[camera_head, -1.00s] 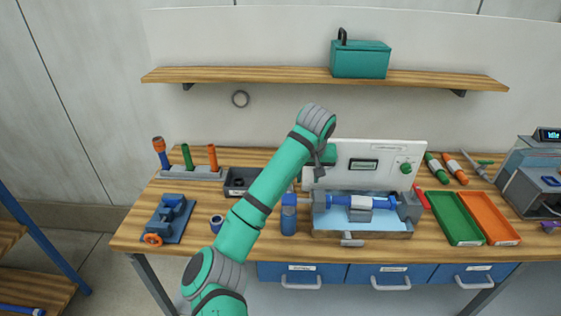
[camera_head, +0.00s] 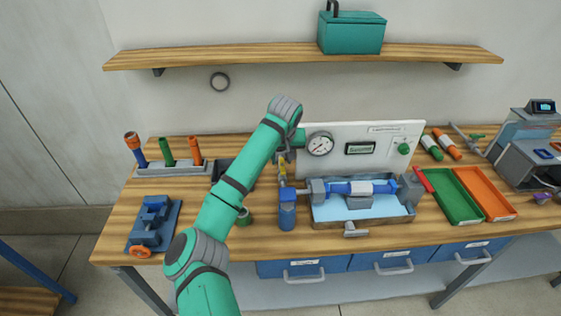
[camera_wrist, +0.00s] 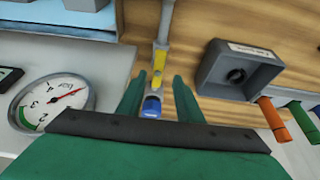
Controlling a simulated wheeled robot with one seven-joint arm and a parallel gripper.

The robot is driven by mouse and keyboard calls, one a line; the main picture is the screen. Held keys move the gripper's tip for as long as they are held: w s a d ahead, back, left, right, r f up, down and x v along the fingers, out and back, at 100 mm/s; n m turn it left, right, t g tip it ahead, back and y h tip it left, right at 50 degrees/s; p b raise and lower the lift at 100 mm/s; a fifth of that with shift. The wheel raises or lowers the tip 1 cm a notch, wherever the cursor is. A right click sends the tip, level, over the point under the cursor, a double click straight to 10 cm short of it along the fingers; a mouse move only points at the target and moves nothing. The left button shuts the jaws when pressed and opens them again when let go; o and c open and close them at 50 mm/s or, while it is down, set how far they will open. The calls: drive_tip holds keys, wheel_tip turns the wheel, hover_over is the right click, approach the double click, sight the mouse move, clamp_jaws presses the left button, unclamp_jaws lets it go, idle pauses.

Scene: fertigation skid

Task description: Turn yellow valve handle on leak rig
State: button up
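The leak rig has a water tray (camera_head: 330,220) with a blue pipe (camera_head: 348,188) clamped across it and a white panel (camera_head: 385,130) behind. The yellow valve handle (camera_head: 283,168) is at the rig's left end, above a blue cylinder (camera_head: 287,212). In the wrist view the yellow handle (camera_wrist: 159,61) shows ahead, between the lines of my green fingers. My gripper (camera_wrist: 158,82) is open with its fingers apart on either side of the yellow and blue parts. I cannot tell the remaining depth or whether a finger touches them.
A pressure gauge (camera_head: 320,144) sits on the panel, close to my gripper. A grey box (camera_wrist: 240,70) and orange and green rods are to the right in the wrist view. Green (camera_head: 453,197) and orange trays lie right of the rig. A shelf (camera_head: 290,57) hangs above.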

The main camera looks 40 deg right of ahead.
sight(282, 168)
drive_tip(key=shift+d+f, duration=0.3)
drive_tip(key=shift+f, duration=0.2)
drive_tip(key=shift+d+f, duration=0.25)
drive_tip(key=shift+f, duration=0.2)
drive_tip(key=shift+w+a+f, duration=0.25)
drive_tip(key=shift+a+f, duration=0.1)
drive_tip(key=shift+f, duration=0.05)
drive_tip(key=shift+s+d, duration=0.1)
drive_tip(key=shift+d, duration=0.05)
clamp_jaws()
